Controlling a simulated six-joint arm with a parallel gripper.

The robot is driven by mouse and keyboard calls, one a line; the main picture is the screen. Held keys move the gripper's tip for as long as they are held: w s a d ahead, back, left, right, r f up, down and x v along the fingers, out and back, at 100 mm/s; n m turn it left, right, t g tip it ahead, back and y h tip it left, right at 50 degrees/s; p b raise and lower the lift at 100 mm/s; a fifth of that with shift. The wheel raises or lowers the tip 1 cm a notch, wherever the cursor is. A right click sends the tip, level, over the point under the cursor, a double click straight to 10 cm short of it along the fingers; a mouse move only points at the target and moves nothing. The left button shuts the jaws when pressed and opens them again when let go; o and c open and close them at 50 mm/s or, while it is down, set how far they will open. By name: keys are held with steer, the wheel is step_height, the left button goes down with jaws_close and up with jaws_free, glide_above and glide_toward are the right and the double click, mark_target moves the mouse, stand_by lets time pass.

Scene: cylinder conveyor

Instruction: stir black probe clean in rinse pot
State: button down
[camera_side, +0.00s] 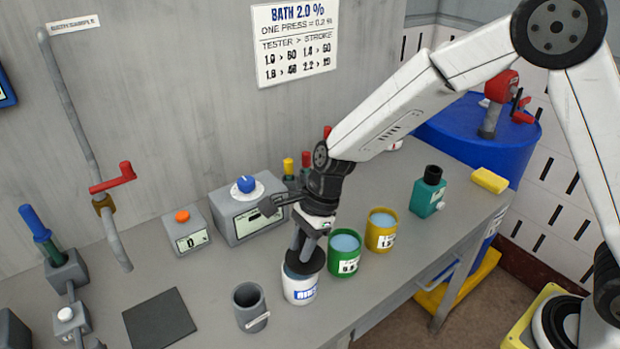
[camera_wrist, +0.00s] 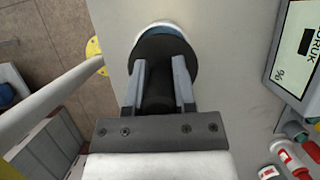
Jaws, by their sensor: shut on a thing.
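My gripper (camera_side: 304,243) points down over the white pot (camera_side: 299,291) with a blue label, at the bench's front edge. It is shut on the black probe, whose wide black disc (camera_side: 304,263) sits at the pot's mouth. The disc covers most of the opening, and the probe's lower end is hidden. In the wrist view the fingers of my gripper (camera_wrist: 160,68) flank the probe's dark handle (camera_wrist: 158,92). Beyond the disc, a strip of the pot's white rim (camera_wrist: 160,25) and blue inside shows.
A green pot (camera_side: 344,264) and a yellow pot (camera_side: 381,238) of bluish liquid stand to the right. A grey cup (camera_side: 249,307) stands close on the left. Behind are a dial box (camera_side: 244,220) and an orange-button counter (camera_side: 187,235). A dark mat (camera_side: 159,320) lies left.

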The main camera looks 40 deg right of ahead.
steer(key=shift+w+a, duration=0.65)
steer(key=shift+s+a, duration=0.1)
steer(key=shift+s+a, duration=0.55)
steer(key=shift+s+d, duration=0.65)
steer(key=shift+w+d, duration=0.65)
